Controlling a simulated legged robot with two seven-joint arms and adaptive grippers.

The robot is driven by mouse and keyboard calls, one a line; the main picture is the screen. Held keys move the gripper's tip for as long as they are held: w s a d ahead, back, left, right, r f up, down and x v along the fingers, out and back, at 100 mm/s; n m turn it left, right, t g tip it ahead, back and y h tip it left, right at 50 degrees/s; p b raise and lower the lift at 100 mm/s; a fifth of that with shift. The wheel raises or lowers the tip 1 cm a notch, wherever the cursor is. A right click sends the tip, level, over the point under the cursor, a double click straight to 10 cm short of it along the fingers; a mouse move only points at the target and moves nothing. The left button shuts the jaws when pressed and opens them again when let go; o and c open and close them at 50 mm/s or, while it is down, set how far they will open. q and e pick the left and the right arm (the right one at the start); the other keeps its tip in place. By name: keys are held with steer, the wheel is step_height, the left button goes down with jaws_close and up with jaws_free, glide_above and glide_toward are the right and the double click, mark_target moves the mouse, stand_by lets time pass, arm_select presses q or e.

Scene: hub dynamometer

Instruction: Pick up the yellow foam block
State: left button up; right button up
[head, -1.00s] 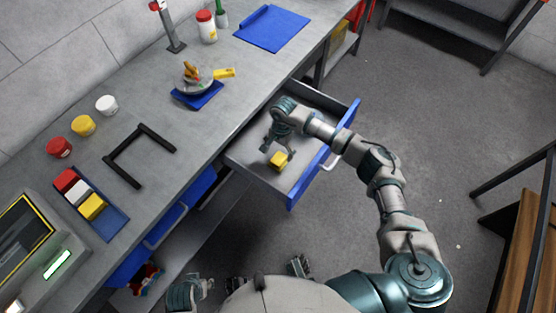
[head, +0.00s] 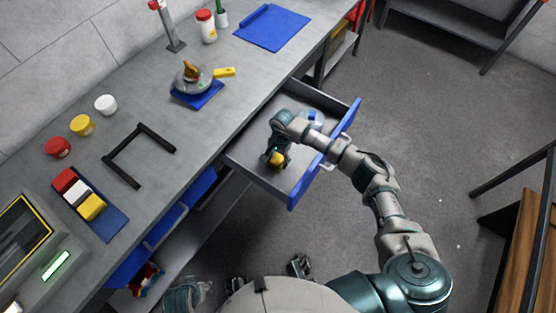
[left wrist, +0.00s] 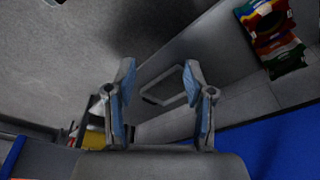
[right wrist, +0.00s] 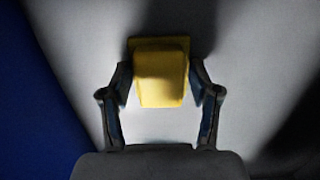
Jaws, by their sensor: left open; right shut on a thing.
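The yellow foam block (head: 279,160) is in the open drawer, near its front end in the head view. My right gripper (head: 274,158) is over it, pointing down into the drawer. In the right wrist view the foam block (right wrist: 161,75) lies between the two fingers of the right gripper (right wrist: 160,88), which are shut on it. It looks to be still at the drawer floor. My left gripper (left wrist: 163,78) is open and empty in the left wrist view, away from the drawer. In the head view the gripper hides part of the block.
The drawer (head: 262,178) has a blue front and stands pulled out from the grey workbench (head: 150,95). A blue object (head: 312,117) lies farther inside it. A blue tray (head: 110,222) with red, white and yellow blocks is on the bench. Open floor lies to the right.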

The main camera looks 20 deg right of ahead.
mark_target(279, 157)
steer(key=shift+r, duration=0.15)
step_height(279, 157, up, 9)
steer(key=shift+d+f+p, duration=0.1)
steer(key=shift+d+p, duration=0.05)
steer(key=shift+p, duration=0.5)
arm_select(q)
steer(key=x, duration=0.4)
steer(key=shift+d, duration=0.1)
arm_select(e)
steer(key=shift+r, duration=0.5)
arm_select(q)
steer(key=shift+w, duration=0.1)
